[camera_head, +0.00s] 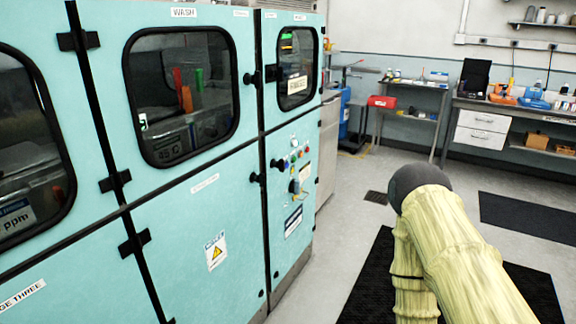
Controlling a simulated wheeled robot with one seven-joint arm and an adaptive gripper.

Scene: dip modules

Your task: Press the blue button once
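A control panel (292,200) is on the teal machine's right-hand section, below its small window. A small blue button (286,163) seems to sit in its row of coloured buttons, though the details are tiny. My arm, in a pale yellow cover with a dark rounded joint, rises at the lower right, well apart from the panel. My gripper is not visible.
The teal machine (205,215) fills the left, with windows and protruding black latches. Grey floor (345,205) is open between it and my arm. Black mats (375,285) lie on the floor. A workbench (520,103) and a small table with a red box (382,102) stand at the back.

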